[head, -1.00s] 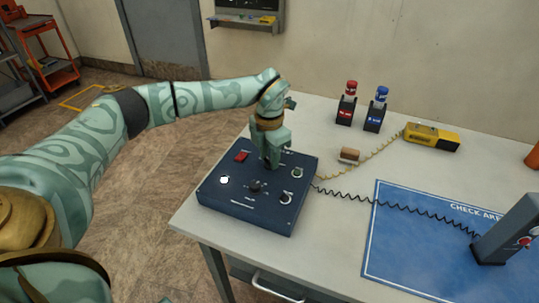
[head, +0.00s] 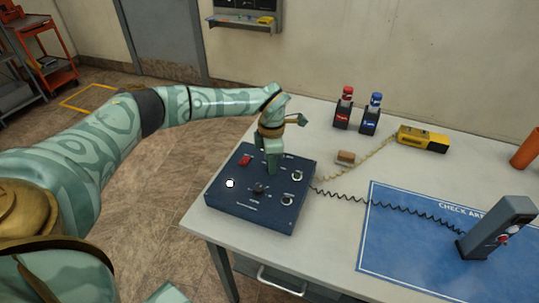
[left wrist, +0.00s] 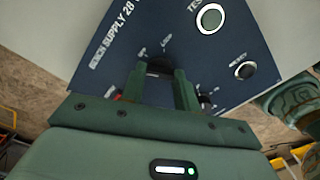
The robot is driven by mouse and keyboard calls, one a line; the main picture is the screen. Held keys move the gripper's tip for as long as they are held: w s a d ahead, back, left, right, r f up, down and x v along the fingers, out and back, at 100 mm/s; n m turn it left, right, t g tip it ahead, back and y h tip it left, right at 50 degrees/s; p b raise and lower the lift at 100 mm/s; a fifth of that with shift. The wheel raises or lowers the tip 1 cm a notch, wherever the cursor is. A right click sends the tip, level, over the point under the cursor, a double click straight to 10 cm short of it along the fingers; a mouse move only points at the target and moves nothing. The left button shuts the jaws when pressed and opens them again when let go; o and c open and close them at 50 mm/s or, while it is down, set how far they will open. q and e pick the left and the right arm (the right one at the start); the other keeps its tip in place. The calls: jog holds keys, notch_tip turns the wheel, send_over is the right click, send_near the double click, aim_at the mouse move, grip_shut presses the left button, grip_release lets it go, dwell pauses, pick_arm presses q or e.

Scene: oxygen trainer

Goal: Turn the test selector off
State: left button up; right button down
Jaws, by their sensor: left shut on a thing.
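The dark blue bench supply box (head: 228,208) sits at the near left of the table; its panel also shows in the left wrist view (left wrist: 108,72). My left gripper (head: 272,170) points down onto the back middle of this panel. In the left wrist view my left gripper (left wrist: 160,78) is shut on a small dark knob (left wrist: 160,67), taken as the test selector. The fingers hide most of it, and its pointer position cannot be read. A second black knob (head: 259,188) stands nearer the panel's front.
The panel carries a red switch (head: 245,160), a lit white lamp (head: 229,183) and ringed fittings (head: 297,176). A yellow meter (head: 422,139) lies farther back.

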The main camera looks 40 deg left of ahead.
pick_arm(q)
jog(key=m, duration=0.1)
jog(key=m+p, duration=0.1)
jog(key=shift+r+m, duration=0.2)
jog(key=shift+m, duration=0.1)
jog(key=shift+f+m+p, duration=0.1)
jog(key=shift+m+p, duration=0.55)
jog(key=shift+m, duration=0.85)
jog(key=o, duration=1)
notch_tip(320, 180, up, 16)
jog(key=p, duration=0.4)
